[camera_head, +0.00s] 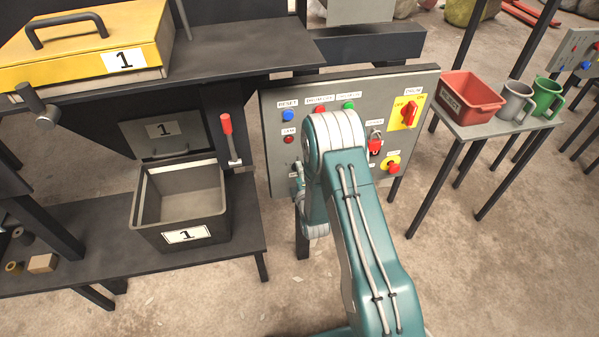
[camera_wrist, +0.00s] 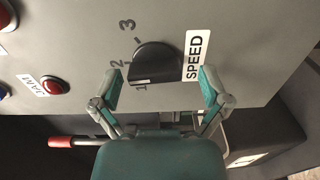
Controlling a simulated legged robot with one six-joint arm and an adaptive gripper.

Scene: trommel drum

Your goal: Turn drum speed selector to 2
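The drum speed selector (camera_wrist: 155,60) is a black knob on the grey control panel (camera_wrist: 235,30) in the wrist view. A white SPEED label is at its right, and the numbers 1, 2 and 3 are at its left. My gripper (camera_wrist: 160,88) is open, with one finger below left of the knob and the other below right. I see no clear contact. In the head view my arm hides the selector and most of my gripper in front of the panel (camera_head: 272,125).
The panel carries a blue RESET button (camera_head: 288,116), a red jam lamp (camera_head: 289,139), a red-yellow drum switch (camera_head: 409,112) and a red padlock (camera_head: 375,146). Left are a red-handled lever (camera_head: 227,128) and a grey bin (camera_head: 222,222). A side table (camera_head: 497,128) stands right.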

